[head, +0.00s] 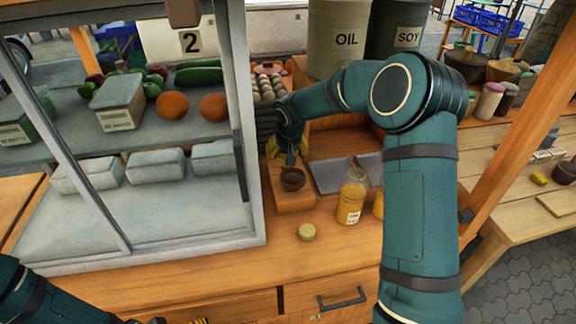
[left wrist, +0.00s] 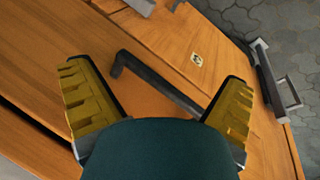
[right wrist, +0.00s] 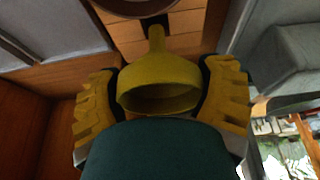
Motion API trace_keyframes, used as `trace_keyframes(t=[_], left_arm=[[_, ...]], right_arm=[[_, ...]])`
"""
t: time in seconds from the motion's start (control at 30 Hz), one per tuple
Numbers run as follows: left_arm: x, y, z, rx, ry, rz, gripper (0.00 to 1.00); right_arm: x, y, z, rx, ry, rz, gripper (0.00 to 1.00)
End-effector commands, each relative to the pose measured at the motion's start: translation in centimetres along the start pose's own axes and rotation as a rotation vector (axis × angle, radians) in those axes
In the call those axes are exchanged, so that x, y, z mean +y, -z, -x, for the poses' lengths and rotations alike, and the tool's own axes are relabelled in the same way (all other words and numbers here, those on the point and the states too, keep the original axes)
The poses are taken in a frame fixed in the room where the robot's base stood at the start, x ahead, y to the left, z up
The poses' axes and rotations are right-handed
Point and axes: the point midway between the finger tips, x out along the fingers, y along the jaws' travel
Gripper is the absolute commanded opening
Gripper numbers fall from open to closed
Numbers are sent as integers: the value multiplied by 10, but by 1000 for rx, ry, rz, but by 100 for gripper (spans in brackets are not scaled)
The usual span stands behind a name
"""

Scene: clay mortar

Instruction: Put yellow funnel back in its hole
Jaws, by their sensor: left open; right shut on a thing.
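The yellow funnel (right wrist: 158,82) is between the fingers of my right gripper (right wrist: 163,100) in the right wrist view, its narrow spout pointing away from the wrist. My right gripper (head: 289,142) is shut on it, above a wooden block (head: 293,200) in the head view. A dark patch lies at the spout's tip; I cannot tell if it is the hole. A small brown bowl (head: 292,179) sits just below the gripper, and its rim shows at the top of the right wrist view. My left gripper (left wrist: 158,100) is open and empty near a drawer handle (left wrist: 160,85).
A glass-fronted case (head: 150,245) stands close left of my right gripper. An orange jar (head: 351,200) and a yellow-green lid (head: 307,232) are on the counter (head: 330,250). Grey trays (head: 331,175) lie right of the block. Oil (head: 338,40) and soy (head: 397,35) drums stand behind.

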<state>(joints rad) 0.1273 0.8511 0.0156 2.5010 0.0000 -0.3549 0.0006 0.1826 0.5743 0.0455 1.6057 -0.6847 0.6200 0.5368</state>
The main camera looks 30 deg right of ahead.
Motion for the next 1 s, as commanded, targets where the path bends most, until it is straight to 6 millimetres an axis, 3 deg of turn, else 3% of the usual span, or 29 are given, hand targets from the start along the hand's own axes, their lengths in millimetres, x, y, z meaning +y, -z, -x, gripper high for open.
trace_keyframes(t=[1.0], left_arm=[[-3,-1,-7,0,0,0,100]], right_arm=[[0,-2,-4,1,0,0,47]])
